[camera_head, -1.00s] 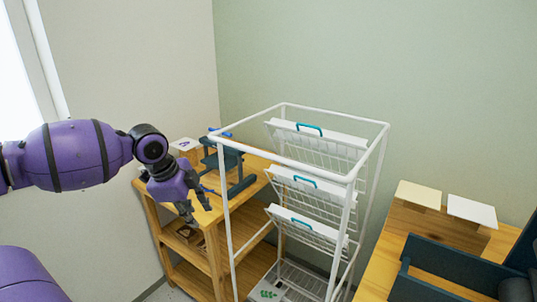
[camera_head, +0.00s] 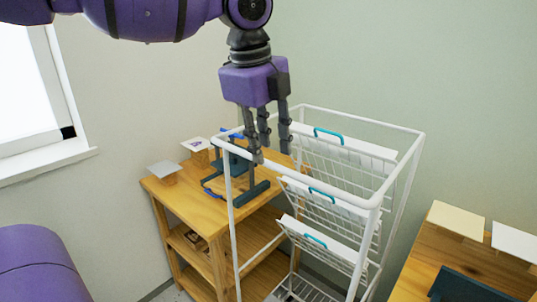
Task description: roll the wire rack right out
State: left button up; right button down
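The wire rack is a tall white frame (camera_head: 398,208) with several tilted wire baskets, each with a teal handle, such as the top one (camera_head: 329,133). It stands between two wooden pieces of furniture, in front of the green wall. My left gripper (camera_head: 271,156) hangs fingers-down over the rack's near left top rail. Its fingers are spread apart, with nothing seen between them but the rail's area. One finger overlaps the rail in the picture; I cannot tell whether it touches. My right gripper is not in view. The rack's lower end is cut off by the picture edge.
A wooden shelf table (camera_head: 175,201) with a dark blue stand (camera_head: 250,195) is close on the rack's left. A wooden bench (camera_head: 415,275) with cards is on the right. A window (camera_head: 25,100) is at the left. Little floor shows.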

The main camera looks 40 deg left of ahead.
aim_at(270, 162)
pick_arm(q)
jog(key=shift+w+f, duration=0.3)
jog(key=shift+f, duration=0.3)
jog(key=shift+w+f, duration=0.3)
jog(key=shift+f, duration=0.5)
jog(key=shift+s, duration=0.1)
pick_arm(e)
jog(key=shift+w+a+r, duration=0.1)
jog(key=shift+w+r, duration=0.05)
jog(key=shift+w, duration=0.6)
pick_arm(q)
grip_shut()
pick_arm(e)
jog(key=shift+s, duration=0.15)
